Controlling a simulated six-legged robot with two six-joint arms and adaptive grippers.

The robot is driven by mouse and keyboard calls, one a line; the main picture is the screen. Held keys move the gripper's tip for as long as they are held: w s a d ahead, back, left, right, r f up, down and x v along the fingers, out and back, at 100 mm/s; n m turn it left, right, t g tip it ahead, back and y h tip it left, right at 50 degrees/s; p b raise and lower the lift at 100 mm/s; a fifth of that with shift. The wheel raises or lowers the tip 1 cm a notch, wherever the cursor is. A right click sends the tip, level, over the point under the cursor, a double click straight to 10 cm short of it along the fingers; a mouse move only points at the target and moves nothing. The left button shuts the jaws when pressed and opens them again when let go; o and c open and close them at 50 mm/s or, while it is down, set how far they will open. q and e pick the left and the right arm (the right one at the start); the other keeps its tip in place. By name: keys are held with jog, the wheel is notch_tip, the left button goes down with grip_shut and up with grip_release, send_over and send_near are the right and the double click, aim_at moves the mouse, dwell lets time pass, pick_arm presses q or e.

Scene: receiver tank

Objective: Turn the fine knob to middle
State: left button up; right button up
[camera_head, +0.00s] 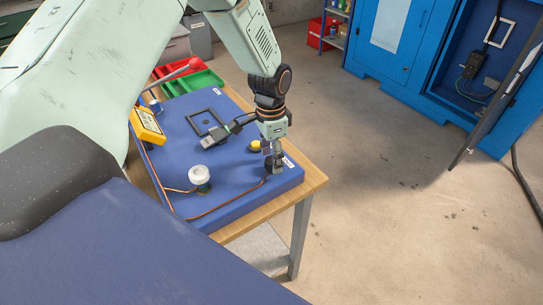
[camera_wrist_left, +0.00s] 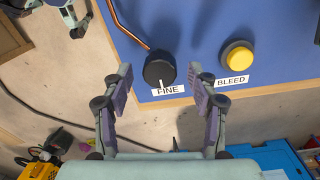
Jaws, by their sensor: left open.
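The fine knob is a round black knob (camera_wrist_left: 159,67) on the blue panel (camera_wrist_left: 195,20), above a white FINE label (camera_wrist_left: 168,90) in the left wrist view. A short white mark shows at its lower edge, pointing toward the label. My left gripper (camera_wrist_left: 165,77) is open, with one finger on either side of the knob in that view. I cannot tell whether a finger touches it. In the head view my left gripper (camera_head: 274,163) points down over the panel's right corner and partly hides the knob.
A yellow button (camera_wrist_left: 239,56) labelled BLEED sits right of the knob in the left wrist view. Open floor lies right of the table.

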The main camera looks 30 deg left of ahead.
aim_at(271, 159)
pick_arm(q)
notch_tip(271, 159, up, 12)
jog(key=shift+w+a+f, duration=0.15)
jog(key=shift+a, duration=0.05)
dwell(0.7)
